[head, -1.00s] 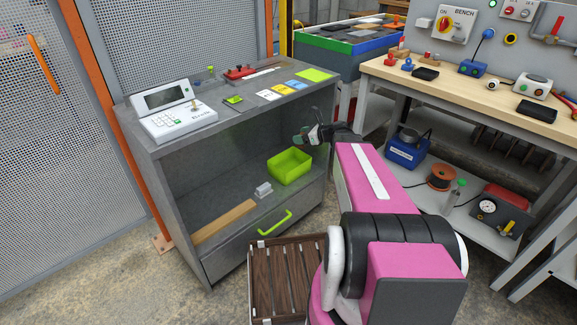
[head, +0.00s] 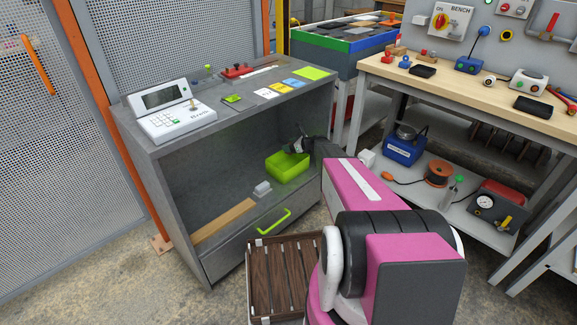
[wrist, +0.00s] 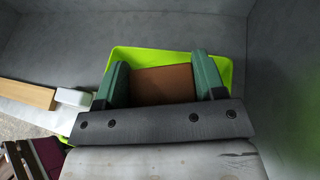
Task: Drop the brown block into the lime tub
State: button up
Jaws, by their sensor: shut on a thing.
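The lime tub (head: 283,170) stands on the open shelf of the grey cabinet, at its right end. In the wrist view the tub (wrist: 140,55) shows behind and around my fingers. My gripper (head: 296,143) is at the tub's upper right in the head view. In the wrist view my gripper (wrist: 155,78) has its two green fingers on either side of the brown block (wrist: 161,84), shut on it. The block appears over the tub's opening. I cannot tell how far above the tub floor it is. In the head view the block is hidden.
A small white block (head: 262,189) and a tan wooden bar (head: 224,222) lie on the shelf left of the tub. The cabinet top is above the shelf opening. A lime handle (head: 274,222) is on the drawer front. A slatted brown crate (head: 252,283) stands on the floor.

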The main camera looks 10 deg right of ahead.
jog(key=shift+f, duration=2.2)
jog(key=o, duration=1)
jog(key=v, duration=1.1)
jog(key=shift+a+r, duration=0.1)
